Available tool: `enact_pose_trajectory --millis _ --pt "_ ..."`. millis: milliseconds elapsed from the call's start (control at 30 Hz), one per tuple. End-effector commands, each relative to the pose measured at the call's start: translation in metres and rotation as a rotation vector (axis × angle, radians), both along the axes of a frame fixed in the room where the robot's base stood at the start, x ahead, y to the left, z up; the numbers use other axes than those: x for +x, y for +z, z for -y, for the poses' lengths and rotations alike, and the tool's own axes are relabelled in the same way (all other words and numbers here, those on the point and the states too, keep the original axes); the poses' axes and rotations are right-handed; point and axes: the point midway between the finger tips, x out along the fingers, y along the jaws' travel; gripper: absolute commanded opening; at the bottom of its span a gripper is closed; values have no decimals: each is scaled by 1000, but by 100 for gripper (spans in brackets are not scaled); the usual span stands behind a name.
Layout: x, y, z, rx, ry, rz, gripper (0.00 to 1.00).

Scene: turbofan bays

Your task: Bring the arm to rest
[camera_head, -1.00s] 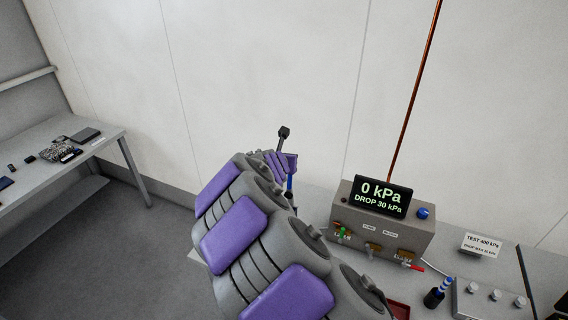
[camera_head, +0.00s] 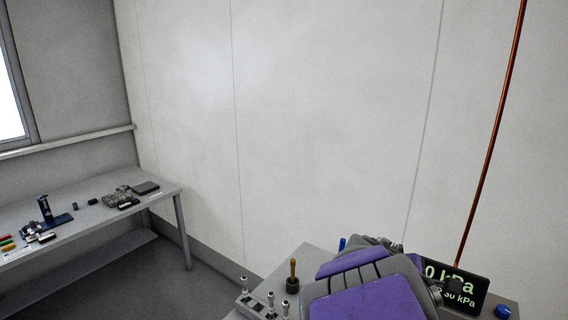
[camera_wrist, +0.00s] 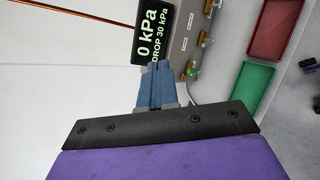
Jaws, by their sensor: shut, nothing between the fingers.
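My arm (camera_head: 365,290), with purple pads on grey links, fills the lower right of the head view, above the near bench. My gripper (camera_wrist: 156,70) shows in the wrist view with its blue fingers together and nothing between them. The fingers point toward the test box (camera_wrist: 190,28) and its black display (camera_wrist: 152,35), which reads 0 kPa, DROP 30 kPa. I cannot tell whether the fingertips touch the box. In the head view my arm covers part of the display (camera_head: 470,288), and I cannot make out the gripper clearly.
A red tray (camera_wrist: 275,28) and a green tray (camera_wrist: 252,92) lie right in the wrist view. A brass-topped fitting (camera_head: 292,278) and several small posts stand at the near bench's left end. A side table (camera_head: 165,200) holds parts at left. Open floor lies between. A copper pipe (camera_head: 490,150) rises at right.

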Motion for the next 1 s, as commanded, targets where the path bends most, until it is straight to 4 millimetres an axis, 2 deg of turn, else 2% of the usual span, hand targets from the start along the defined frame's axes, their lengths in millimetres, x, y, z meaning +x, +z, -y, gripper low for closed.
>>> enact_pose_trajectory --millis 33,167,200,267,400,500,600,700,800,1000 --pt "-30 -27 1 88 -113 41 0" --pt "-103 -78 -13 312 -397 109 0" --pt "-124 -94 -21 379 -480 121 0" --pt "-154 -117 -37 474 -594 128 0" --pt "-219 -168 -84 672 -840 100 0" --pt "-256 -193 -117 777 -978 56 0" --pt "-285 -208 -144 844 -1074 9 0" --pt "-301 -215 -161 882 -1130 -26 0" --pt "-308 -216 -168 897 -1153 -39 0" --pt "-309 -215 -169 898 -1156 -41 0"
